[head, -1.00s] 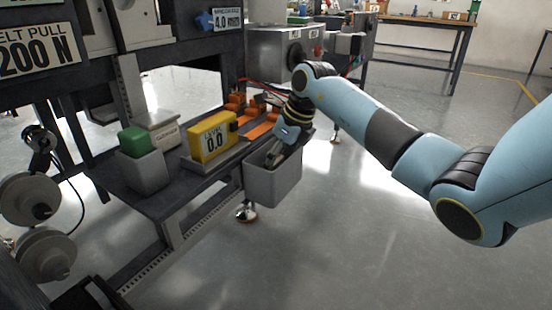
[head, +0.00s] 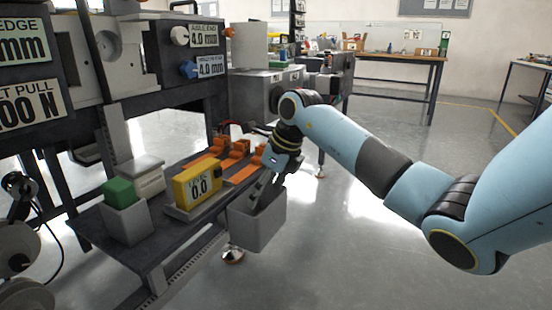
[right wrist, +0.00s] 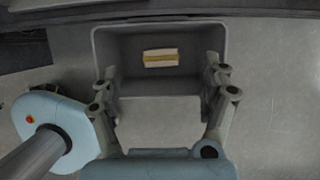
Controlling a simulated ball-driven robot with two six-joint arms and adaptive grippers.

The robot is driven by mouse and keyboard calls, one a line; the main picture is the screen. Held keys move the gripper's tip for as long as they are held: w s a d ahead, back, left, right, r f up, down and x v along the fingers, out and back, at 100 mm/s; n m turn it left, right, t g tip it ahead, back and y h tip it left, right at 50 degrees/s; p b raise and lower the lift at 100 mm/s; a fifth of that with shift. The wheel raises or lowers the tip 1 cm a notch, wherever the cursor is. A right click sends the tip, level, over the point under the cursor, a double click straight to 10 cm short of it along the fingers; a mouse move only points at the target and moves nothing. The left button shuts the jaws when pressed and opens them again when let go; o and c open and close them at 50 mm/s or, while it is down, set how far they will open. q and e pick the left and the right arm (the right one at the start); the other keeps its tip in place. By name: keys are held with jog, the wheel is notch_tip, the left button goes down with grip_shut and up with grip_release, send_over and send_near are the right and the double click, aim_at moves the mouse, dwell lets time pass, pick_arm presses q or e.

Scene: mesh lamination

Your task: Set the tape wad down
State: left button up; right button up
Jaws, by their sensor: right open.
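The tape wad, a small cream block with a yellow band (right wrist: 160,58), lies on the floor of the grey bin (right wrist: 101,48) in the right wrist view. The bin also shows in the head view, hanging at the front edge of the low shelf (head: 258,230). My right gripper (right wrist: 164,84) is open and empty, its fingers spread wide at the bin's near rim, apart from the wad. In the head view, my right gripper (head: 262,190) points down at the bin's mouth. The wad is hidden there by the bin wall. My left gripper is not in view.
On the shelf (head: 175,236) stand a yellow display box (head: 195,186), a grey cup with a green block (head: 120,191), a light box (head: 149,172) and orange fixtures (head: 236,150). The machine rises behind. The floor to the right is open.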

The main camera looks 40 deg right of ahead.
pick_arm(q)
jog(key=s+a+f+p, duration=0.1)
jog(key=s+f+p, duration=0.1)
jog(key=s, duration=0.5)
pick_arm(e)
jog(key=v, duration=0.8)
jog(key=shift+r, duration=0.35)
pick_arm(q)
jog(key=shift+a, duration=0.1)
pick_arm(e)
jog(key=shift+s, duration=0.1)
